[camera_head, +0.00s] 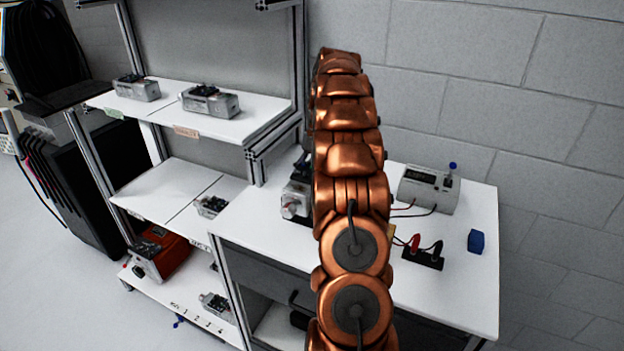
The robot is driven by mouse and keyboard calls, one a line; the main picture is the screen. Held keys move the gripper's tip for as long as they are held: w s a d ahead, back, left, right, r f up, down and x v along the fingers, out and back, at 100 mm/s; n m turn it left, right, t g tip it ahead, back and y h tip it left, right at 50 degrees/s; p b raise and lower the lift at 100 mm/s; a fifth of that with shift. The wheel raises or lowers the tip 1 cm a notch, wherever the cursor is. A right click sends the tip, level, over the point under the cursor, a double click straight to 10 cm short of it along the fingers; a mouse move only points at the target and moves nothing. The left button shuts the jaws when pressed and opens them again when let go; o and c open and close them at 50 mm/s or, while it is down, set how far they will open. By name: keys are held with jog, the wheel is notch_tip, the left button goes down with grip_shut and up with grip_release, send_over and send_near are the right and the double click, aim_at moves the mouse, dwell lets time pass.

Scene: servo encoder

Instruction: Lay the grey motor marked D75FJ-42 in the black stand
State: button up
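Several grey motors are in view, and no marking is legible. Two lie on the upper shelf, a left grey motor (137,88) and a right grey motor (211,101). A smaller grey unit (211,206) is on the middle shelf, and another (216,306) is on the bottom shelf. On the white table, a grey device with a round end (295,199) sits partly behind my copper arm, with something dark under it. I cannot tell whether that is the black stand. My gripper is not visible.
The white table (460,290) carries a grey meter (428,189) with wires, a black block with red and black plugs (423,257) and a blue block (476,241). An orange-red box (160,252) is on the bottom shelf. Shelf posts (298,60) stand left of my arm.

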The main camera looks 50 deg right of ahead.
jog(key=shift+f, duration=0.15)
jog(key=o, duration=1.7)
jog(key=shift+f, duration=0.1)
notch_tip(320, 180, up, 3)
jog(key=p, duration=0.3)
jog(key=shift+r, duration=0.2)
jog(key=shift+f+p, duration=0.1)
jog(key=shift+p, duration=0.65)
jog(key=shift+p, duration=0.55)
